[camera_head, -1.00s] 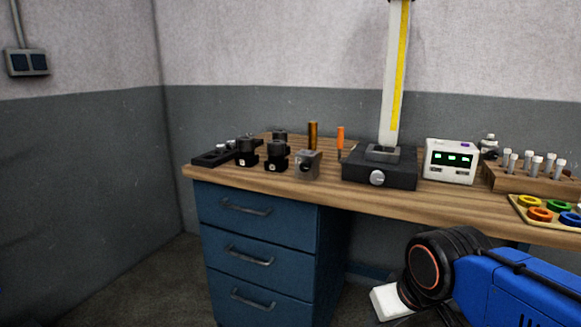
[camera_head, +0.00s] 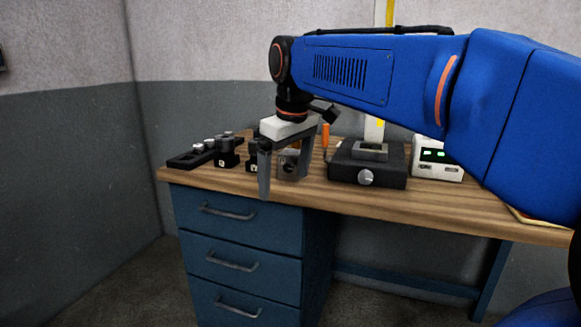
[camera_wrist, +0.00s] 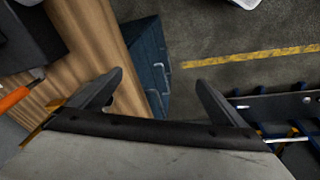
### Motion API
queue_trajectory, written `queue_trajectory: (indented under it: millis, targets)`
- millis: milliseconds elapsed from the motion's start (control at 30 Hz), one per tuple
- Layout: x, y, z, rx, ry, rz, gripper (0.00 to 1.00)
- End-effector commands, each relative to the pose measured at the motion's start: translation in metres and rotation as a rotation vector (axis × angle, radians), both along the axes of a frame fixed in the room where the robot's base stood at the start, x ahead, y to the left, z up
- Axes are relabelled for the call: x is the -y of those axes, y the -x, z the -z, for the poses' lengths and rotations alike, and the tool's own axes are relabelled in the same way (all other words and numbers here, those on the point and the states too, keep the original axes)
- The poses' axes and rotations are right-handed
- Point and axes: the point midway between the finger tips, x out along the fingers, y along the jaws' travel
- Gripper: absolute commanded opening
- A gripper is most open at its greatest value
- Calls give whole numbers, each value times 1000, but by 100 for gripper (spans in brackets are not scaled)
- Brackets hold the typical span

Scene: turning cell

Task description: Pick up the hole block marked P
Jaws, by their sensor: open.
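A grey block with a dark round hole in its front (camera_head: 290,166) stands on the bench, partly hidden behind my gripper. Two black blocks with pale marks stand to its left: one (camera_head: 227,160) in clear view, the other (camera_head: 252,166) mostly covered by a finger. I cannot read a letter on any of them. My gripper (camera_head: 284,186) is open and empty, pointing down in front of the grey block. In the wrist view my open fingers (camera_wrist: 159,79) show over the bench edge and drawers, with no block visible between them.
The wooden bench (camera_head: 440,210) has a black tray with several round pieces (camera_head: 190,160) at its left end. An orange-handled tool (camera_head: 325,135), a black stand with a knob (camera_head: 366,178) and a white display box (camera_head: 436,160) stand to the right. Blue drawers (camera_head: 240,240) are below.

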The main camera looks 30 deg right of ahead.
Motion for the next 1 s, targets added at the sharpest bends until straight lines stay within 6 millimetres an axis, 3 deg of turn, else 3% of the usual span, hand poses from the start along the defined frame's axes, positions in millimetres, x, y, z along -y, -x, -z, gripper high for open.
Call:
queue_trajectory:
  millis: [33,200,500,733,1000]
  targets:
    - [7,-16,-17,-15,6,-19,95]
    - [30,-56,-65,-72,20,-103,95]
    - [74,-118,-131,-168,24,-252,95]
    - [100,-145,-158,-215,17,-337,95]
    - [109,-151,-158,-234,12,-369,95]
